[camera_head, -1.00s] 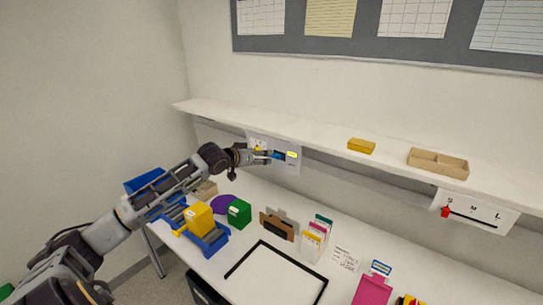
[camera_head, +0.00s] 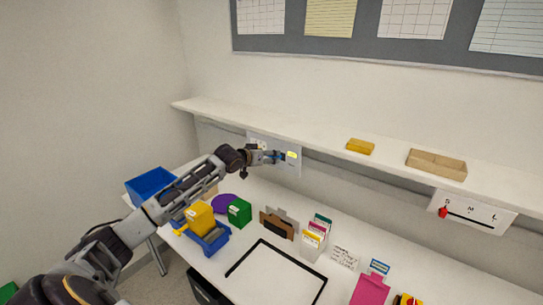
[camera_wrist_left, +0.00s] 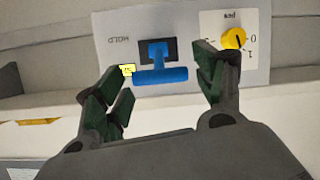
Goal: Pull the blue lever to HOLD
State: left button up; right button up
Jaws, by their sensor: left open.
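The blue lever (camera_wrist_left: 160,72) shows in the left wrist view as a T-shaped handle over a dark slot on a white panel (camera_wrist_left: 112,50). The word HOLD is printed on the panel beside the slot. A small yellow tag (camera_wrist_left: 128,70) sits at one end of the handle. My left gripper (camera_wrist_left: 162,92) is open, with one finger to each side of the handle and no visible grip on it. In the head view my left gripper (camera_head: 275,157) is at the wall panel (camera_head: 293,168) under the shelf, largely covering the lever. My right gripper is not in view.
A yellow knob (camera_wrist_left: 234,39) with a printed scale is close to one finger. The shelf (camera_head: 320,135) runs just above the gripper. Below, the desk holds a blue bin (camera_head: 150,186), a green box (camera_head: 239,211) and a card holder (camera_head: 314,240). A red slider (camera_head: 443,212) is far right.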

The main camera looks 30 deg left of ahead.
pick_arm(q)
jog(key=shift+p+x, duration=0.4)
jog(key=shift+x, duration=1.45)
jog(key=c, duration=1.3)
jog(key=shift+f, duration=0.1)
